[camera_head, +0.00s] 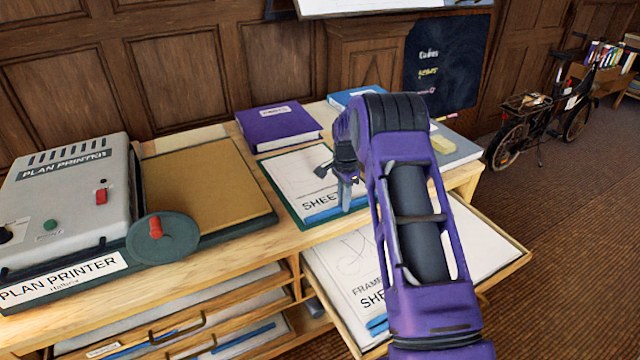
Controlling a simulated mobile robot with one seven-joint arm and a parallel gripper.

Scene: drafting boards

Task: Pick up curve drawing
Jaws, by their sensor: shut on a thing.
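A white drawing sheet (291,178) with faint lines, the letters "SHEE" and a blue strip along its near edge lies on a green-edged board (268,182) on the cabinet top. My gripper (346,204) points down at its near right part and is shut on the sheet by the blue strip. My arm hides the sheet's right side and the exact contact. Another sheet (345,262), with curved lines and the letters "FRAME" and "SHE", lies in the open drawer below. I cannot tell which sheet is the curve drawing.
A grey plan printer (70,195) with a crank wheel (162,240) and brown bed (195,185) fills the left. A purple book (278,126) lies behind the sheet. The open drawer (500,262) juts out at the front right. A bicycle (540,115) stands far right.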

